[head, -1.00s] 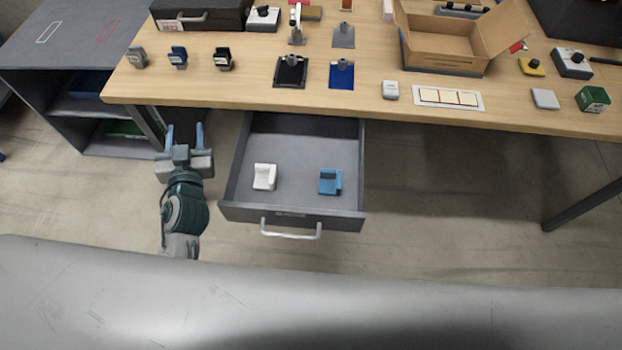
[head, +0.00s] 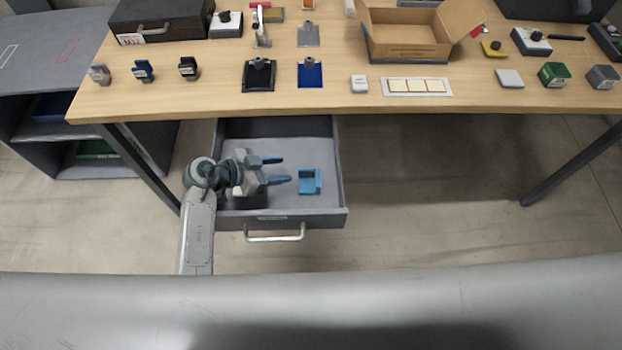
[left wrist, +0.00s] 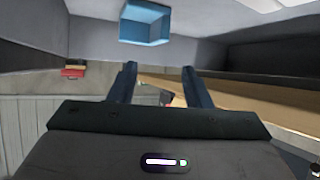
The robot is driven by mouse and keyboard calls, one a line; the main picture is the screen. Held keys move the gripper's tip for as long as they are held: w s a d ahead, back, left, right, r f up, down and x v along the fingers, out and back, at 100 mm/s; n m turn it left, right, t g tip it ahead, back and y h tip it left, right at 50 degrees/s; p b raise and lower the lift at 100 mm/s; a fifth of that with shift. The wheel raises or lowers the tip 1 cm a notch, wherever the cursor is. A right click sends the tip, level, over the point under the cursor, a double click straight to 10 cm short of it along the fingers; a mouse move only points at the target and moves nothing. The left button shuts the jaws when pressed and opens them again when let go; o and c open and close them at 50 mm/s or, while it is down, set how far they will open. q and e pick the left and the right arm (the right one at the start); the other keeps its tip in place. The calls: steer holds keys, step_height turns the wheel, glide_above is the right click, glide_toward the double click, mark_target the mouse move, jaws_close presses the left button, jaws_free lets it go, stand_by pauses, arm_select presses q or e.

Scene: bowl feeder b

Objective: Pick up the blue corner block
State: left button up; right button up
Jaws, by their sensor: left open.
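The blue corner block (head: 310,182) sits in the open drawer (head: 333,214), toward its right side. It also shows in the left wrist view (left wrist: 145,23) at the top, beyond the fingertips. My left gripper (head: 279,170) is over the drawer, to the left of the blue block. Its two blue fingers point right toward the block and are apart, with nothing between them. In the left wrist view the fingers (left wrist: 158,78) are open and empty. The white corner block is mostly hidden behind my left arm. My right gripper is not in view.
The wooden table (head: 350,107) stands above and behind the drawer, its front edge close over it. On it are a cardboard box (head: 408,47), a strip of pale tiles (head: 417,87) and several small parts. A grey shelf (head: 40,140) stands at the left. The drawer has a front handle (head: 274,237).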

mark_target(304, 170)
arm_select(q)
steer(key=x, duration=0.3)
steer(key=f+x, duration=0.1)
steer(key=x, duration=0.3)
steer(key=shift+s+a+p, duration=0.15)
steer(key=shift+a+p, duration=0.05)
steer(key=shift+p, duration=0.15)
jaws_close()
